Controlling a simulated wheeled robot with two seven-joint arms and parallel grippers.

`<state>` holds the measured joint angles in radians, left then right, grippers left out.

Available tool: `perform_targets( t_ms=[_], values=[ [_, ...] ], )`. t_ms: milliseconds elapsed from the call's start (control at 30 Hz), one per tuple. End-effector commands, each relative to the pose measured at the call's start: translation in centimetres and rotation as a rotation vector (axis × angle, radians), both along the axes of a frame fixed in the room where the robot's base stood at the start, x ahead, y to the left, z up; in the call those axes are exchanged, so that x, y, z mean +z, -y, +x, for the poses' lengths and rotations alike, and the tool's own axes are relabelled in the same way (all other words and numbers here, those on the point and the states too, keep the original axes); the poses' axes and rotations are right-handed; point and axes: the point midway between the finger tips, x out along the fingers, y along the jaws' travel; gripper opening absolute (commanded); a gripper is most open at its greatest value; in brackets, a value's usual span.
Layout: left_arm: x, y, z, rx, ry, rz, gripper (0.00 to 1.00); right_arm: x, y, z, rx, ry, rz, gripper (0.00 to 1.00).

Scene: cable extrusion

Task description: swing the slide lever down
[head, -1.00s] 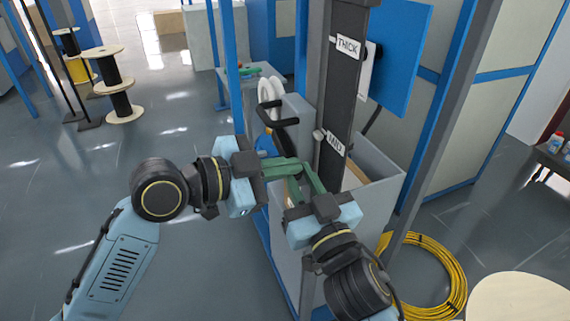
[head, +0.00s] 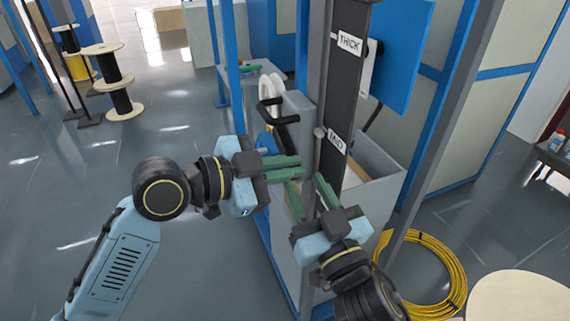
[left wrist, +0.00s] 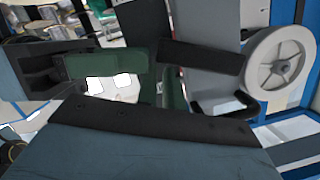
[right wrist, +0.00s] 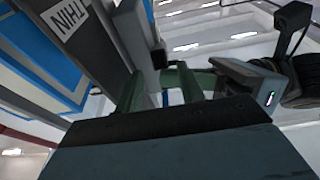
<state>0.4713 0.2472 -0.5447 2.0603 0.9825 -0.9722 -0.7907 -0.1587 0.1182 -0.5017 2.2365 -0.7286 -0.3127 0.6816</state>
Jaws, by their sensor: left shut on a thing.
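The slide lever appears as a black handle with bent bars (head: 284,120) in front of the grey machine body, left of the dark upright post (head: 341,90). In the left wrist view a black bar (left wrist: 205,57) lies at the tips of the green fingers. My left gripper (head: 284,168) is closed at the lever's lower part; its exact contact is hard to see. My right gripper (head: 309,192) is just right of and below it, its green fingers apart and empty. They also show apart in the right wrist view (right wrist: 158,88).
My grippers are very close together.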

Motion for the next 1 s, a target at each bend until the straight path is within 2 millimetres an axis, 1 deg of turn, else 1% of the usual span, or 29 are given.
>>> perform_targets(
  t_ms=[33,300,400,533,567,633,667,767,800,867,900,967,1000],
  values=[
    [-0.5,-0.5,0.7,0.020,-0.001,0.016,0.00,0.4,0.0,-1.0,0.011,0.014,0.012,0.41],
    [-0.2,-0.4,0.6,0.016,0.002,0.008,0.00,-0.6,1.1,-3.6,0.002,0.007,0.005,0.41],
    [-0.1,-0.4,0.5,0.015,0.003,0.007,0.00,-0.8,1.4,-4.2,0.001,0.005,0.003,0.41],
    [-0.1,-0.4,0.5,0.014,0.003,0.005,0.00,-1.3,1.5,-4.4,0.000,-0.003,-0.002,0.41],
    [-0.1,-0.4,0.5,0.014,0.003,0.005,0.00,-1.6,1.5,-4.4,0.000,-0.009,-0.005,0.41],
    [0.0,-0.4,0.5,0.014,0.004,0.004,0.00,-3.1,1.4,-4.0,0.000,-0.037,-0.020,0.41],
    [0.0,-0.3,0.5,0.014,0.004,0.004,0.00,-4.0,1.4,-3.8,0.000,-0.053,-0.031,0.41],
    [0.0,-0.3,0.5,0.014,0.004,0.003,0.00,-8.5,1.3,-3.0,0.002,-0.139,-0.075,0.41],
    [0.0,-0.3,0.5,0.014,0.004,0.003,0.00,-10.8,1.4,-2.7,0.002,-0.182,-0.095,0.41],
    [0.0,-0.3,0.5,0.014,0.004,0.003,0.00,-14.6,1.7,-2.4,0.001,-0.253,-0.130,0.41],
    [0.0,-0.3,0.5,0.014,0.004,0.003,0.00,-17.2,2.0,-2.3,0.001,-0.303,-0.153,0.41],
    [0.0,-0.3,0.5,0.013,0.004,0.003,0.00,-21.0,2.5,-2.4,-0.001,-0.377,-0.185,0.41],
    [0.0,-0.3,0.5,0.013,0.004,0.003,0.00,-23.5,3.0,-2.6,-0.004,-0.426,-0.206,0.41]
  ],
)
